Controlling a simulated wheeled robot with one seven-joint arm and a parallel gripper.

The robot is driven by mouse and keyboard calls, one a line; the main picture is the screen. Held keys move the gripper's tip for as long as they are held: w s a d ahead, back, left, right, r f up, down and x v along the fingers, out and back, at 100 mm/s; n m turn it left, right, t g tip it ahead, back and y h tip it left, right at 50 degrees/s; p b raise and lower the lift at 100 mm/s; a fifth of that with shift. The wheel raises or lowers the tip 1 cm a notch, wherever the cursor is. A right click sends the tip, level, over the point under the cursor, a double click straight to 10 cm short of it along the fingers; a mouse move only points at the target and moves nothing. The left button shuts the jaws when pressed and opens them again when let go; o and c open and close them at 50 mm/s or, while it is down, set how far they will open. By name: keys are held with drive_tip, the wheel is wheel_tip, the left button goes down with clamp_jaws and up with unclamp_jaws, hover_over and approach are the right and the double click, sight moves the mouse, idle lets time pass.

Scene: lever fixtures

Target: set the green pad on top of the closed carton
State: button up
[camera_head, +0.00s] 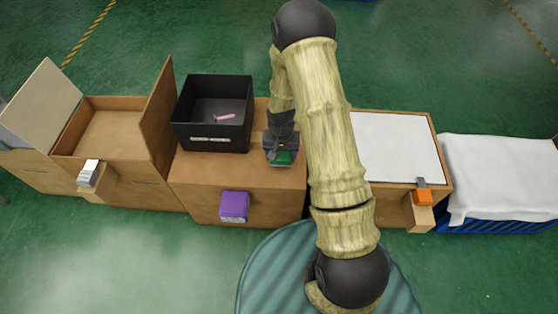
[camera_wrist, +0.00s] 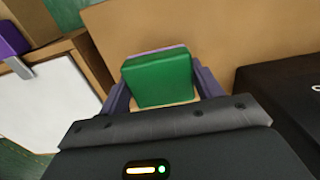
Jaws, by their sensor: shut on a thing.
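The green pad (camera_head: 282,159) is in my gripper (camera_head: 281,148), over the plain brown top of the middle box (camera_head: 207,172). In the wrist view the green pad (camera_wrist: 158,80) sits between the two purple-grey fingers of my gripper (camera_wrist: 163,92), which are shut on it. A lilac edge shows behind the pad. I cannot tell whether the pad touches the brown surface under it. The left carton (camera_head: 115,130) stands open with its flaps raised. The right box (camera_head: 395,145) has a flat white panel on top, partly hidden by my arm.
A black bin (camera_head: 213,113) holding a small pink item (camera_head: 225,118) stands left of my gripper. A purple block (camera_head: 234,205) is on the middle box's front. An orange block (camera_head: 422,197) is on the right box's front. A white cloth (camera_head: 500,170) covers a blue crate (camera_head: 505,225) at far right.

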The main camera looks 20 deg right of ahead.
sight(281, 161)
drive_tip(key=shift+f+b, duration=0.65)
drive_tip(key=shift+f, duration=1.2)
drive_tip(key=shift+f, duration=0.15)
drive_tip(key=o, duration=1)
drive_tip(key=shift+c, duration=0.2)
wheel_tip(281, 161, up, 12)
drive_tip(key=p, duration=0.4)
drive_tip(key=shift+r, duration=0.2)
drive_tip(key=shift+r, duration=0.1)
